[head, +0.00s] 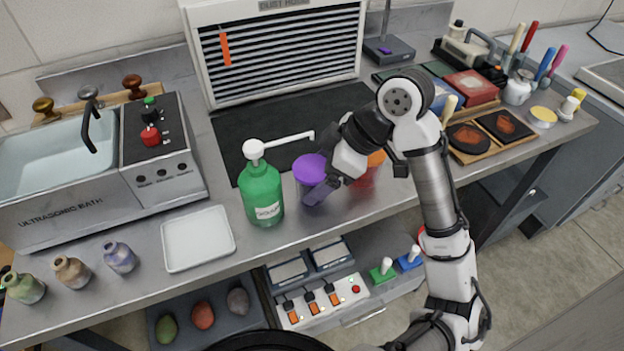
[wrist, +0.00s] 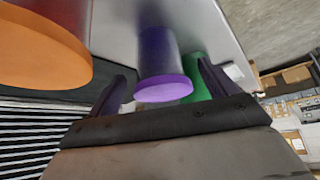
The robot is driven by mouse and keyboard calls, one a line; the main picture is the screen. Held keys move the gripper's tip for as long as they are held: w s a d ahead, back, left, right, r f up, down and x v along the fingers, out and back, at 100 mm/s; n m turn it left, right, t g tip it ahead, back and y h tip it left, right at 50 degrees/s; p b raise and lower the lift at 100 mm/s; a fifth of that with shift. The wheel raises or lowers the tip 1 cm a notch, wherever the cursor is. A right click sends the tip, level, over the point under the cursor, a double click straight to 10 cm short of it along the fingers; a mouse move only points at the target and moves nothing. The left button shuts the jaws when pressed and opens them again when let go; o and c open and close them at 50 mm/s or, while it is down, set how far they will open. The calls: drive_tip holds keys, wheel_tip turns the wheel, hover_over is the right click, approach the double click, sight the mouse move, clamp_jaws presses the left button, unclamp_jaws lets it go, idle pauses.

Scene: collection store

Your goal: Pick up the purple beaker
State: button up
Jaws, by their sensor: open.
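The purple beaker (head: 311,168) stands upright on the steel bench, between the green pump bottle (head: 262,192) and an orange-red beaker (head: 367,170). My gripper (head: 322,188) is low at the beaker's right and near side and covers part of its lower body. In the wrist view, the purple beaker (wrist: 160,64) shows between the two spread fingers of my gripper (wrist: 163,72), with gaps on both sides. The jaws are open and hold nothing. I cannot tell whether a finger touches the beaker.
The orange-red beaker is close by my gripper and looms large in the wrist view (wrist: 40,48). The green bottle's white spout reaches above the purple beaker. A dark mat (head: 232,140) lies behind, and a white tray (head: 198,238) stands left. The bench front edge is near.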

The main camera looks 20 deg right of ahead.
sight(312, 179)
drive_tip(key=shift+x, duration=1.5)
drive_tip(key=c, duration=1.2)
drive_tip(key=shift+o, duration=0.2)
drive_tip(key=shift+r, duration=0.2)
